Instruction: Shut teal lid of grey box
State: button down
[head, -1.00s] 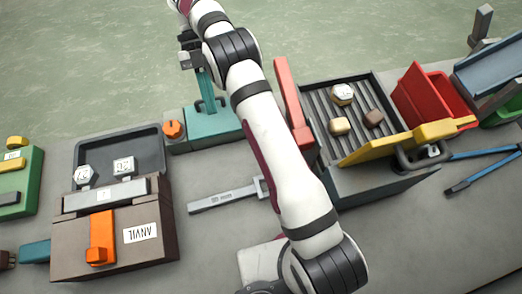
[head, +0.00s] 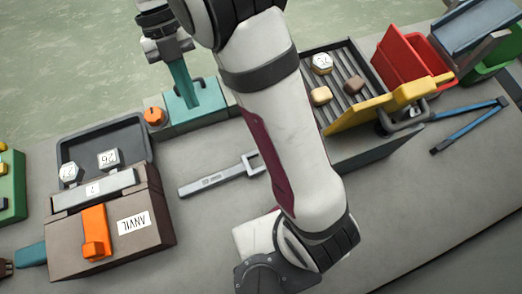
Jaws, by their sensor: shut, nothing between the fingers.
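A teal upright piece (head: 181,82) rises from a low teal base (head: 190,121) at the upper left of centre in the head view. My gripper (head: 168,50) is shut and empty at the upright's top end. Whether it touches the teal piece I cannot tell. My arm crosses the middle of the view and hides part of the bench.
An orange knob (head: 154,116) sits beside the teal base. A brown box labelled ANVIL (head: 160,232) with an open dark tray stands left. A grey wrench-like tool (head: 215,178) lies centrally. A slatted dark tray (head: 345,65) with a yellow flap (head: 372,113) stands right.

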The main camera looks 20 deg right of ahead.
jog(key=s+d+r+n+t+y, duration=0.1)
jog(key=s+d+r+n, duration=0.2)
jog(key=n, duration=0.4)
jog(key=s+d+r+n+t, duration=0.2)
jog(key=s+n, duration=0.4)
jog(key=n, duration=0.2)
jog(key=s+d+f+n+t, duration=0.1)
jog(key=s+f+n, duration=0.1)
jog(key=s+n, duration=0.2)
jog(key=s+d+f+n+t+y, duration=0.1)
jog(key=s+n, duration=0.4)
jog(key=n, duration=0.6)
jog(key=shift+s+d+f+t, duration=0.2)
jog(key=shift+d+f+t, duration=0.1)
jog(key=shift+d+f, duration=0.1)
